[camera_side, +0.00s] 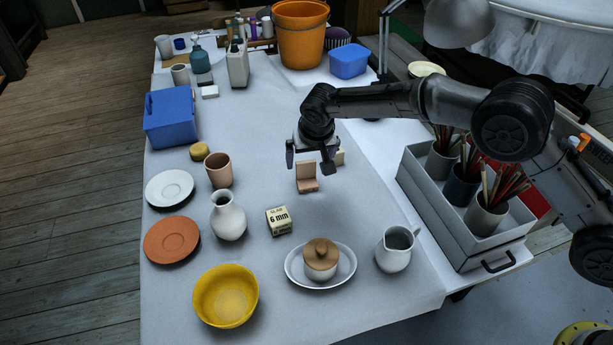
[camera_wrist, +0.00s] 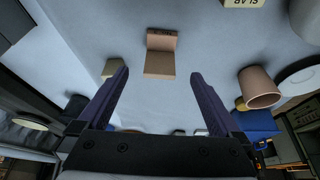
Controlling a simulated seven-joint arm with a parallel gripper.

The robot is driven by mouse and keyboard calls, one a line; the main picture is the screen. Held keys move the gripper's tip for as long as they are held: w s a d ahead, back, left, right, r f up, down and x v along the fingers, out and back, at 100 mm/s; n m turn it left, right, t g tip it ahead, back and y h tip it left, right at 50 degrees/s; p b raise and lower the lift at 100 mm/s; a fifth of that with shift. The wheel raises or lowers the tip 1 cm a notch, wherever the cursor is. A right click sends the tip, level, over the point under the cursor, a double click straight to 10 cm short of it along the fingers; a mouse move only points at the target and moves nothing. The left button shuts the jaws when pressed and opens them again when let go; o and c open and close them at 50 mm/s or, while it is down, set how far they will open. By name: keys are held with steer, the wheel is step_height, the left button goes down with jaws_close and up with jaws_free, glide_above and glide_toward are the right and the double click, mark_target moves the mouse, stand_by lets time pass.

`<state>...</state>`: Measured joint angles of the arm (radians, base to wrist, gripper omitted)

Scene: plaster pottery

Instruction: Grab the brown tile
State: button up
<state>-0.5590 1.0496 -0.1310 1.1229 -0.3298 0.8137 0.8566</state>
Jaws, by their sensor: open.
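The brown tile (camera_side: 307,177) is a small tan, L-shaped piece on the grey-white table cover, with one flat part lying down and one standing up. In the wrist view the tile (camera_wrist: 160,62) is ahead of the fingertips, roughly centred between them, with small dark marks on its far edge. My gripper (camera_side: 309,160) is open and empty, above and slightly behind the tile in the side view. Its two dark fingers show in the wrist view (camera_wrist: 159,75), apart, with nothing between them. The exact height of the fingertips above the tile is hard to tell.
A cream block (camera_side: 340,155) stands close behind the tile, partly hidden by my gripper. A labelled box (camera_side: 279,221), a white vase (camera_side: 228,218) and a brown cup (camera_side: 218,170) stand nearby. A grey crate (camera_side: 465,234) of pots edges the right. The cover around the tile's front is clear.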

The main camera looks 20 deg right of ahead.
mark_target(306, 167)
steer(key=shift+w+x, duration=0.2)
steer(key=shift+x, duration=1.85)
steer(key=shift+w+x, duration=0.15)
steer(key=shift+x, duration=1.9)
steer(key=shift+r, duration=0.15)
steer(key=shift+c, duration=0.2)
steer(key=c, duration=1.5)
steer(key=shift+r, duration=0.2)
